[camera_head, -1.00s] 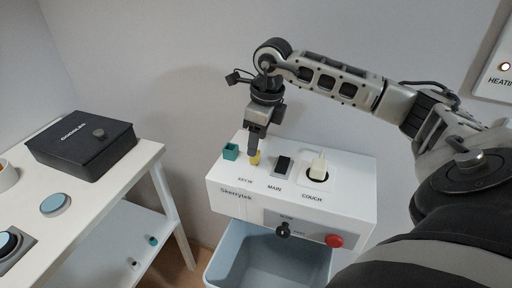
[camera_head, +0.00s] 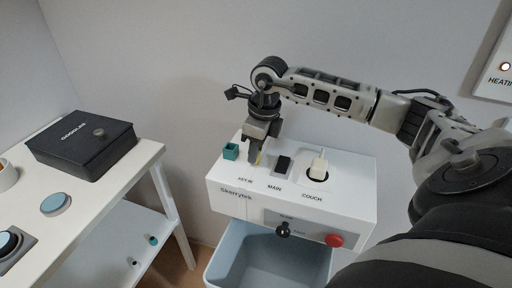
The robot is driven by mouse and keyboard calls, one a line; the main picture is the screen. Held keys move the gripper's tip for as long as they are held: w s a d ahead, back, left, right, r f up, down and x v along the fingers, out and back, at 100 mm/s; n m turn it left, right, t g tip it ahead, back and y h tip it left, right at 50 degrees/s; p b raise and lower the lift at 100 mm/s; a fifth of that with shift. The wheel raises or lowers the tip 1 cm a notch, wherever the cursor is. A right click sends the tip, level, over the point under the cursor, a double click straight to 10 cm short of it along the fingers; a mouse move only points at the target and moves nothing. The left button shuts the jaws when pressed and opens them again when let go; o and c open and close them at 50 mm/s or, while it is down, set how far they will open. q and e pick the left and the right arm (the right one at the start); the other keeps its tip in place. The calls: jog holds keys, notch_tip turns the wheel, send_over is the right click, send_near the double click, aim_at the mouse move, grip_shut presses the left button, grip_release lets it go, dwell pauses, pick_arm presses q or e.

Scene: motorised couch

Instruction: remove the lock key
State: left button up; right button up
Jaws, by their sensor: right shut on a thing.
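The white control box (camera_head: 226,188) stands in the middle of the view. A small yellow piece (camera_head: 259,158), which looks like the key, is at the left of its top, behind a small label that seems to read "KEY IN". My right gripper (camera_head: 255,158) points down from above and is shut on this yellow piece, hiding most of it. Whether the piece is still seated in the box cannot be told. My left gripper is not in view.
On the box are a teal cube-like holder (camera_head: 231,152), a black MAIN switch (camera_head: 282,164), a white COUCH plug (camera_head: 318,165), a black knob (camera_head: 283,230) and a red button (camera_head: 334,241). A blue-grey bin (camera_head: 250,260) is below. A table with a black case (camera_head: 82,146) is left.

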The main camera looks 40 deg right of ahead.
jog(key=shift+r, duration=0.2)
jog(key=shift+c, duration=0.2)
jog(key=shift+r+p, duration=0.55)
jog(key=shift+r, duration=0.1)
jog(key=shift+r+p, duration=1.25)
jog(key=shift+r, duration=0.45)
notch_tip(320, 180, up, 7)
jog(key=p, duration=0.5)
